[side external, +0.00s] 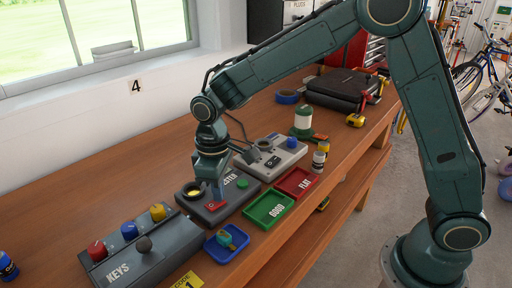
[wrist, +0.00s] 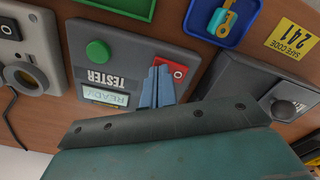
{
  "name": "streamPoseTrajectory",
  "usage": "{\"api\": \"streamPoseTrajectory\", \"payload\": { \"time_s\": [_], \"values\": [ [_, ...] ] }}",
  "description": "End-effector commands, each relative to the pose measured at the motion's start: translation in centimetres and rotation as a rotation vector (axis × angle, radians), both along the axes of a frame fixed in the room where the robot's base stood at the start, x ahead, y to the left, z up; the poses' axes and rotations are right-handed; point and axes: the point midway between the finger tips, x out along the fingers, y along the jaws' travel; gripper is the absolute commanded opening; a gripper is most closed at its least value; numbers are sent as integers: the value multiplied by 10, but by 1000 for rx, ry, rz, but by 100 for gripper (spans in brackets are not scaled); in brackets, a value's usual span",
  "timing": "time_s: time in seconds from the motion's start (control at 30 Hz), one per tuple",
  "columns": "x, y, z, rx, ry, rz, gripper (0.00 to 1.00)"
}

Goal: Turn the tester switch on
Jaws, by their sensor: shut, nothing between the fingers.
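The dark grey tester (side external: 222,211) lies on the bench, with a green button (side external: 242,183) and a red rocker switch (side external: 212,205). In the wrist view, the tester (wrist: 137,58) shows its green button (wrist: 98,52) and a lit display (wrist: 105,96) that reads READY. The red switch (wrist: 179,72) shows a white ring mark, and part of it is hidden behind the fingers. My gripper (side external: 220,197) is shut and empty, pointing down at the switch. In the wrist view, my fingertips (wrist: 160,72) are right beside the switch; I cannot tell whether they touch it.
The KEYS box (side external: 135,262) with coloured knobs stands to the left. A light grey device (side external: 285,158) stands behind the tester.

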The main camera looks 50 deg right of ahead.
Motion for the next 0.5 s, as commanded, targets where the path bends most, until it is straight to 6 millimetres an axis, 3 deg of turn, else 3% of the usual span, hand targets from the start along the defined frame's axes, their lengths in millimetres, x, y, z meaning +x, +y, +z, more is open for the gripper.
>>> {"api": "streamPoseTrajectory", "payload": {
  "time_s": [0.5],
  "values": [
    [0,0,30,1,-2,0,0]
  ]
}}
